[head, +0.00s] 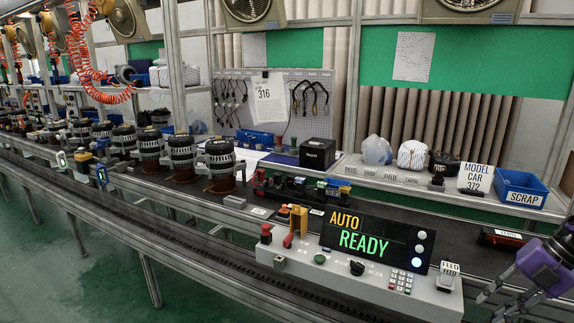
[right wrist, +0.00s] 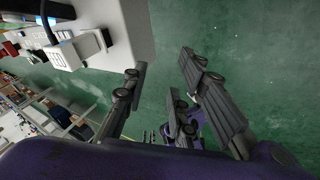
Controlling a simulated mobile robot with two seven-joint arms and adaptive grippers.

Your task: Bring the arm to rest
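My right gripper (head: 500,292) is at the right edge of the head view, beside the right end of the control panel (head: 330,285). Its dark fingers show in the right wrist view (right wrist: 160,68), spread apart with nothing between them. Green floor (right wrist: 220,40) lies beyond the fingers. My left gripper is in neither view.
The panel's display (head: 375,240) reads AUTO READY. Several alternators (head: 220,165) stand on the conveyor line at the left. A blue SCRAP bin (head: 520,188) and a MODEL CAR 372 card (head: 483,180) stand on the back shelf. Open floor is at the lower left.

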